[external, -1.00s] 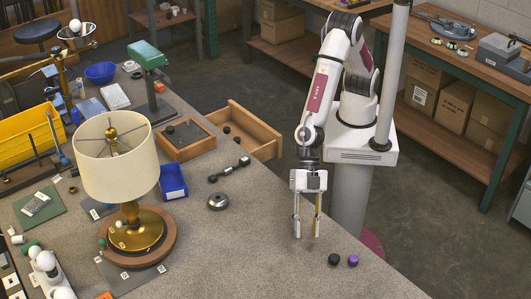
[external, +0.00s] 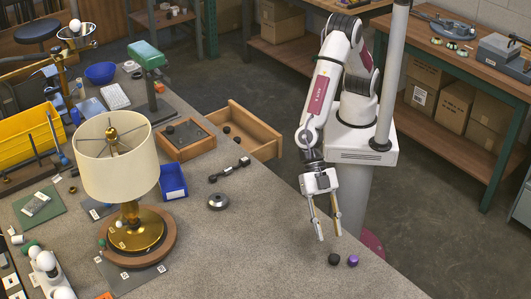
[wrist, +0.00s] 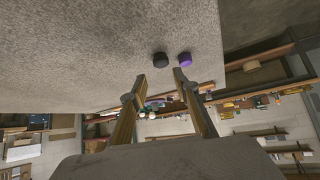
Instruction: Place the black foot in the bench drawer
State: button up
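The black foot (external: 334,259) is a small dark disc lying on the bench near its right edge. It also shows in the wrist view (wrist: 160,60), ahead of my fingertips and to the left of a purple foot. My gripper (external: 329,239) is open and empty, tilted, a little above and behind the black foot in the external view. In the wrist view my two fingers (wrist: 156,86) stand apart with nothing between them. The bench drawer (external: 262,139) is pulled open at the bench's far side, with dark round pieces inside.
The purple foot (external: 352,261) sits just right of the black one. A lamp (external: 117,165) stands on the left of the bench. A blue bin (external: 173,182), a grey disc (external: 218,201) and a dark dumbbell-shaped part (external: 230,169) lie toward the drawer. The bench around the feet is clear.

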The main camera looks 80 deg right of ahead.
aim_at(335, 257)
jog(key=shift+x, duration=0.9)
jog(key=shift+x, duration=2.6)
jog(key=shift+s+d, duration=0.1)
jog(key=c, duration=0.7)
jog(key=shift+o, duration=0.2)
notch_tip(335, 257, up, 10)
